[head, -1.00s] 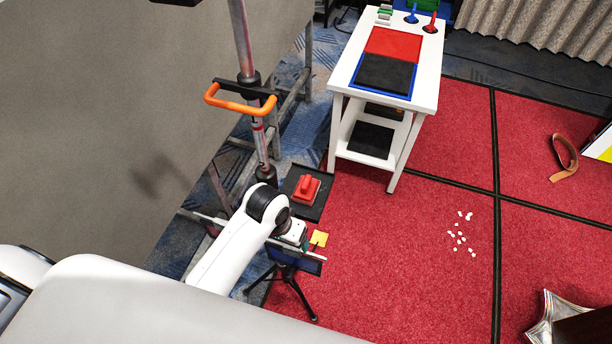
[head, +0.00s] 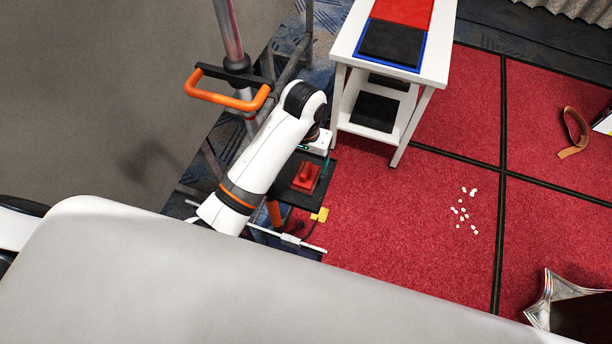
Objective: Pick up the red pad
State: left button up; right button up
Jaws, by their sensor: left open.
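A red pad-like block (head: 306,178) with a raised grip on top lies on a black tray (head: 321,183) left of the white table. A flat red square (head: 405,10) also shows on the tabletop, cut by the top edge, beside a black square (head: 392,41). My left gripper (head: 318,158) is open and empty, pointing down over the far part of the black tray, just beyond the red block in the picture. Its fingers are small and partly hidden by my wrist. I cannot tell its height above the block. My right gripper is out of view.
The white table (head: 437,55) stands close right of my gripper. An orange-handled pole (head: 227,95) stands left of my arm. A yellow piece (head: 320,214) sits near the tray.

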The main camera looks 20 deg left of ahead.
aim_at(306, 169)
pick_arm(q)
jog(key=shift+f, duration=0.5)
jog(key=shift+f+p, duration=0.3)
jog(key=f+p, duration=0.1)
jog(key=f, duration=0.3)
jog(key=shift+w+d+f+p, duration=0.15)
jog(key=shift+w+f+p, duration=0.05)
jog(key=shift+f+p, duration=0.2)
jog(key=shift+f, duration=0.4)
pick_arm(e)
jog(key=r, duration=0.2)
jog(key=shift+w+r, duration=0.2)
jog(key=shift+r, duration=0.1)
pick_arm(q)
jog(key=shift+c, duration=0.2)
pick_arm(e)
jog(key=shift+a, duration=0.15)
